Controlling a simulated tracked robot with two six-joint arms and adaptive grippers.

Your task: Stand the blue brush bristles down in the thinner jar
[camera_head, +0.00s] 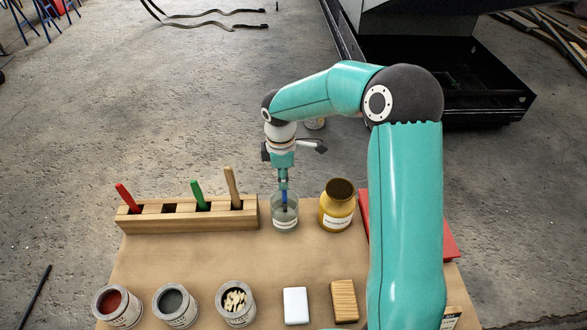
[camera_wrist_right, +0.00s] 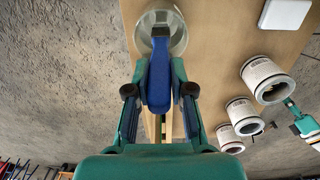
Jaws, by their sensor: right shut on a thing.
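The blue brush (camera_head: 284,196) is held upright by my right gripper (camera_head: 283,184), which is shut on its handle. The thinner jar (camera_head: 285,218) is clear glass with a white label. The brush's lower part is inside the jar's outline. In the right wrist view, the blue handle (camera_wrist_right: 158,85) runs from between the fingers to a dark lower end over the jar's round mouth (camera_wrist_right: 178,38). Whether the bristles touch the bottom is unclear. Part of my left arm, seemingly with its gripper (camera_wrist_right: 290,103), shows small at the right edge of the wrist view.
A wooden rack (camera_head: 185,221) left of the jar holds red, green and tan-handled tools. A yellow-brown jar (camera_head: 337,208) stands close on the right. Several cans, a white block (camera_head: 296,306) and a wooden block (camera_head: 344,301) line the front. The table middle is clear.

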